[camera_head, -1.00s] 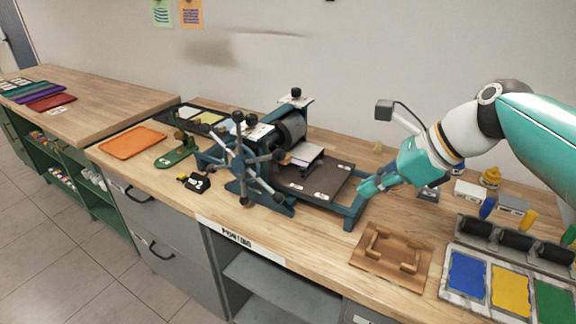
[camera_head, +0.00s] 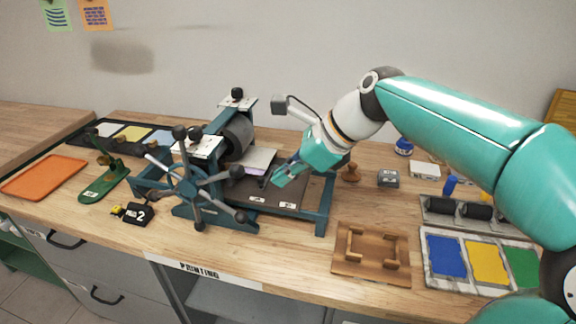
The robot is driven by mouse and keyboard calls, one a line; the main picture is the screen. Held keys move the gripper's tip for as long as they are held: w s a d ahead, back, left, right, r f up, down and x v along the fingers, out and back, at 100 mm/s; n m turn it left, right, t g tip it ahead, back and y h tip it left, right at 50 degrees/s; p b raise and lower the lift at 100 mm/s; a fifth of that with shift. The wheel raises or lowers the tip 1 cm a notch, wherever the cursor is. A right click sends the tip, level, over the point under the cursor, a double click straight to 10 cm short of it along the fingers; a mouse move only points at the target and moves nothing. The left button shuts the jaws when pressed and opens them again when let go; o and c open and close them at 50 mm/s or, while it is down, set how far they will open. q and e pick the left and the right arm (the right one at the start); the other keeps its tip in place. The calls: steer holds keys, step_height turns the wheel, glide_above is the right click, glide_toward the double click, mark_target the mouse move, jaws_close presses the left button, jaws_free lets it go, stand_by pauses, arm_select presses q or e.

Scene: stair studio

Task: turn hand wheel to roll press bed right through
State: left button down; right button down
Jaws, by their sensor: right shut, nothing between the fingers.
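The hand wheel (camera_head: 193,184) with several knobbed spokes is on the near side of the teal roll press (camera_head: 325,204). The press bed (camera_head: 290,197), a dark flat plate, reaches out to the right of the dark roller (camera_head: 238,134). A pale sheet or block (camera_head: 258,160) lies on the bed beside the roller. My right gripper (camera_head: 270,183) is shut and empty, over the bed to the right of the wheel and apart from it. Whether its tips touch the bed, I cannot tell. My left gripper is not in view.
A wooden jig (camera_head: 371,254) and ink trays (camera_head: 446,256) lie to the right. An orange tray (camera_head: 44,177), a green tool (camera_head: 104,182) and a black counter (camera_head: 137,215) marked 2 lie left. My right arm covers much of the right side.

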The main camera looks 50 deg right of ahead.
steer(key=w+a+f+p, duration=0.1)
steer(key=w+a, duration=0.1)
steer(key=w, duration=0.3)
steer(key=shift+w+a+f, duration=0.15)
steer(key=shift+w+a, duration=0.05)
steer(key=shift+a, duration=0.05)
stand_by(0.3)
